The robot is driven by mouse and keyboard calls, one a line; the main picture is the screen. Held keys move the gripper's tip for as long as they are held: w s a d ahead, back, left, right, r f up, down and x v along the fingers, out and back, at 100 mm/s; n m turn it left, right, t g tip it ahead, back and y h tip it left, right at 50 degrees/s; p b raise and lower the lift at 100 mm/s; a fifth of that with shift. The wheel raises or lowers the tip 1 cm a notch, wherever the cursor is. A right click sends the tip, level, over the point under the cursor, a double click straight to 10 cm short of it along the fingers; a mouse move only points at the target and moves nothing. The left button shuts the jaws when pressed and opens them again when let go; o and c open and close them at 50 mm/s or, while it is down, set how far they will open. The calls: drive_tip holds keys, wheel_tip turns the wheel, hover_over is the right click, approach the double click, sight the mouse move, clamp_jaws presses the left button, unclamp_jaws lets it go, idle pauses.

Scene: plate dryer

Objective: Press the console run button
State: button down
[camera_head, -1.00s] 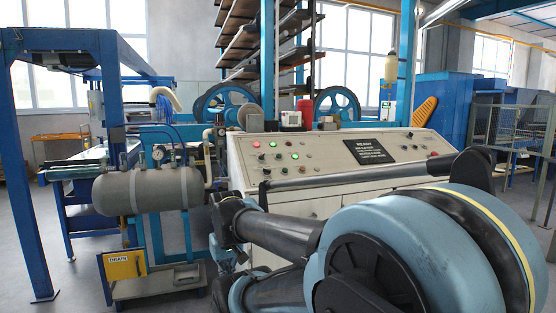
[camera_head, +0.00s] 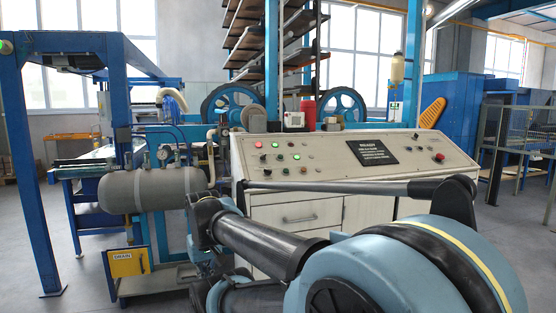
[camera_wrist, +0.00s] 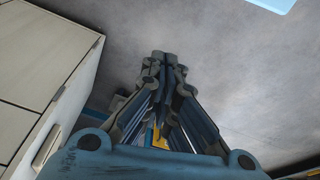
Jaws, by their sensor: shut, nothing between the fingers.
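The console (camera_head: 300,172) is a cream cabinet with a sloped top, standing in the middle of the head view. Its left side carries several small buttons and lamps, including lit green ones (camera_head: 263,157) and red ones. A larger red button (camera_head: 439,156) sits at its right end. The button labels are too small to read, so I cannot tell which is the run button. My gripper (camera_wrist: 160,62) is shut and empty in the wrist view, with grey floor beyond its tips. The cabinet front (camera_wrist: 45,70) is to its left, apart from it. In the head view my arm hides the console's lower front.
A grey tank (camera_head: 155,189) on a cart with a yellow drain sign (camera_head: 127,263) stands left of the console. A blue frame (camera_head: 25,170) rises at the far left. Railings (camera_head: 520,135) stand at the right. Floor is clear between the blue frame and the cart.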

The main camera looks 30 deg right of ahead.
drive_tip(key=w+d+r+m+t+h, duration=0.25)
drive_tip(key=w+d+r, duration=0.55)
drive_tip(key=w+r, duration=0.45)
wheel_tip(320, 180, up, 22)
drive_tip(key=m+t+h, duration=0.3)
drive_tip(key=t+h, duration=0.1)
drive_tip(key=h, duration=0.4)
hover_over(280, 157)
drive_tip(key=s+a, duration=0.2)
drive_tip(key=s, duration=0.3)
drive_tip(key=shift+s+d+r, duration=0.1)
drive_tip(key=shift+d, duration=0.15)
drive_tip(key=shift+w+d+f, duration=0.15)
drive_tip(key=shift+w+f, duration=0.55)
drive_tip(key=shift+f, duration=0.55)
drive_tip(key=shift+w+d+f, duration=0.2)
drive_tip(key=shift+w+f, duration=0.55)
drive_tip(key=shift+f, duration=0.55)
drive_tip(key=shift+w+d+f, duration=0.15)
drive_tip(key=shift+w+f, duration=0.55)
drive_tip(key=shift+f, duration=0.55)
drive_tip(key=shift+w+d+f, duration=0.1)
drive_tip(key=shift+w+f, duration=0.25)
drive_tip(key=shift+f, duration=0.35)
drive_tip(key=shift+s+r, duration=0.45)
drive_tip(key=shift+r, duration=0.35)
